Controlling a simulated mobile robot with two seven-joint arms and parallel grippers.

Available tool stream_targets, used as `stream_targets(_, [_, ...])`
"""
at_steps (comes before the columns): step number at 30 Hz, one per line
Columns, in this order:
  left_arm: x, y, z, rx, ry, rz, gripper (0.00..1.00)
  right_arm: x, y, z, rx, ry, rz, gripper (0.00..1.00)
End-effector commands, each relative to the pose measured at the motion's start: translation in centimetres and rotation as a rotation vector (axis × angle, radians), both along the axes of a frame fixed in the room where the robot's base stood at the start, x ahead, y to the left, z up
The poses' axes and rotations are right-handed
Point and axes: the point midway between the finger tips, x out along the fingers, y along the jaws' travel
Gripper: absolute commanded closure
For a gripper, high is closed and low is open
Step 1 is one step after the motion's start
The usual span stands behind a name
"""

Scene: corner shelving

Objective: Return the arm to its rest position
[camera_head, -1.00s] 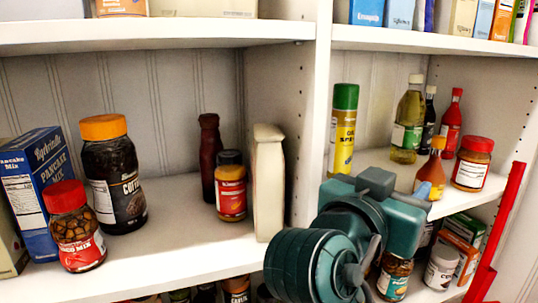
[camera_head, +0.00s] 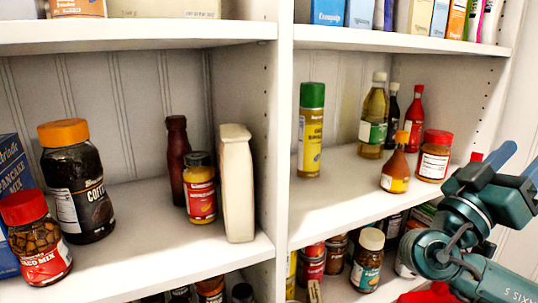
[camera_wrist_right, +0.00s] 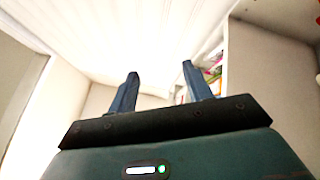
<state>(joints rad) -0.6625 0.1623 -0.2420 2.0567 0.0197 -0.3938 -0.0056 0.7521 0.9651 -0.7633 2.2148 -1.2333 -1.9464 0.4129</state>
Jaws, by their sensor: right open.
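My right arm comes in at the lower right of the head view, in front of the right shelf section. Its gripper (camera_head: 513,165) points up and to the right, past the small orange-topped bottle and the red-lidded jar. In the right wrist view the two blue fingers of the gripper (camera_wrist_right: 158,92) stand apart with nothing between them. Beyond them are pale walls and a bright white surface. My left gripper does not show.
The right middle shelf holds a green-capped can (camera_head: 311,130), an oil bottle (camera_head: 373,120), a red-lidded jar (camera_head: 434,157) and an orange-topped bottle (camera_head: 396,172). The left shelf holds a coffee jar (camera_head: 77,185), a snack jar (camera_head: 37,240) and a pale box (camera_head: 236,185). Upright dividers separate the sections.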

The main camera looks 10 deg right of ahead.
Motion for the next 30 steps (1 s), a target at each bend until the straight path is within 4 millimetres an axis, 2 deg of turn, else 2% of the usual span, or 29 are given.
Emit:
stream_targets(1, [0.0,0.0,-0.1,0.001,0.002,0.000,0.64,1.6,0.2,-1.9,-0.007,0.107,0.030,0.50])
stream_targets(3, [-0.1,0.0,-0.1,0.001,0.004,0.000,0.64,3.3,0.2,-3.8,-0.023,0.229,0.067,0.50])
stream_targets(5, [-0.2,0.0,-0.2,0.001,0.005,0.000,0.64,4.7,0.3,-5.7,-0.037,0.335,0.102,0.50])
stream_targets(8, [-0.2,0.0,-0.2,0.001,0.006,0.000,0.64,6.9,0.5,-9.6,-0.053,0.521,0.174,0.50])
stream_targets(11, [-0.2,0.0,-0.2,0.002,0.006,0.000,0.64,8.7,0.8,-14.7,-0.062,0.722,0.267,0.50])
stream_targets(14, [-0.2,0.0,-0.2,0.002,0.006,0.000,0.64,9.6,1.5,-21.3,-0.057,0.940,0.395,0.50])
stream_targets(15, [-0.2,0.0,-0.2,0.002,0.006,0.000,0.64,9.6,1.9,-24.3,-0.048,1.029,0.455,0.50])
stream_targets(17, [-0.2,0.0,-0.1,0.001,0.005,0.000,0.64,9.0,2.5,-28.9,-0.029,1.155,0.553,0.50])
stream_targets(19, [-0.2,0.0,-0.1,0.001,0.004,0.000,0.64,7.6,3.5,-34.0,0.006,1.286,0.677,0.50])
stream_targets(22, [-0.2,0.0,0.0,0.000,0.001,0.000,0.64,4.5,4.9,-40.2,0.075,1.428,0.853,0.50])
stream_targets(25, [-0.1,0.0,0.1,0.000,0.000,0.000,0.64,1.2,6.2,-44.6,0.153,1.511,1.007,0.50])
stream_targets(27, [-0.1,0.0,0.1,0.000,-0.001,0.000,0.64,-1.1,7.0,-46.8,0.207,1.546,1.097,0.50])
stream_targets(30, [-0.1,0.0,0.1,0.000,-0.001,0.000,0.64,-4.1,8.0,-49.1,0.285,1.571,1.205,0.50])
